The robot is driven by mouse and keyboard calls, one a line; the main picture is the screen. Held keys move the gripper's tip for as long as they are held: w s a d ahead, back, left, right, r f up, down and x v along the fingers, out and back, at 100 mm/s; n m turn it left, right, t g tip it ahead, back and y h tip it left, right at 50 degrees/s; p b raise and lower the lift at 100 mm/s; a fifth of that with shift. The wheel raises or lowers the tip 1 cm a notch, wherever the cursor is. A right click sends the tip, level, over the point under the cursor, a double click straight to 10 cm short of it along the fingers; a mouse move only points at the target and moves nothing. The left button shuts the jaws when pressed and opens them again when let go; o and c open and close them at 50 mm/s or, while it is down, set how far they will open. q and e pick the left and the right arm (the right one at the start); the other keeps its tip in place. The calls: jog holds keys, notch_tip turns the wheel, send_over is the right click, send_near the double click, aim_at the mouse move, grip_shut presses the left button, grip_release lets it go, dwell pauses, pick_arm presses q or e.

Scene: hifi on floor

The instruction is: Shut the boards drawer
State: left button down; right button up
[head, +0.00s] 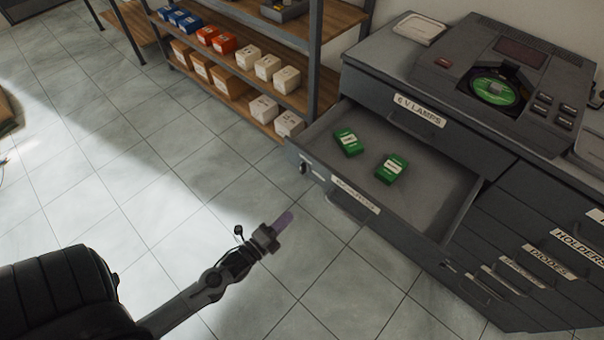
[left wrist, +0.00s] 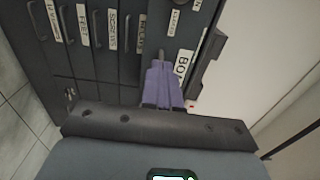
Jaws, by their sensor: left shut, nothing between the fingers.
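The boards drawer (head: 425,200) is pulled out of the grey cabinet in the head view, with its inside showing. Two green boxes (head: 348,142) (head: 392,168) lie in it. A white label and a handle are on its front; in the left wrist view, a label beginning "BO" (left wrist: 183,63) shows beside the fingers. My left gripper (head: 284,221) is shut and empty, with purple fingers. In the head view it is in front of the drawer, left of and below the label. The fingers (left wrist: 162,72) point toward the cabinet fronts in the left wrist view. Contact cannot be told.
The cabinet's other drawers, such as the 6 V lamps drawer (head: 420,112), look closed. A grey device with a green disc (head: 495,90) stands on top. Shelves with small boxes (head: 268,68) stand behind. The tiled floor (head: 130,170) in front is clear.

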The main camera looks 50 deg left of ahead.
pick_arm(q)
notch_tip(320, 180, up, 3)
jog(key=p, duration=0.2)
jog(key=b, duration=0.3)
send_near(322, 178)
jog(key=w, duration=0.6)
jog(key=shift+w+a+r, duration=0.1)
jog(key=shift+w+r, duration=0.1)
jog(key=shift+w, duration=0.25)
pick_arm(e)
jog(key=shift+w+r, duration=0.2)
jog(key=shift+w, duration=0.05)
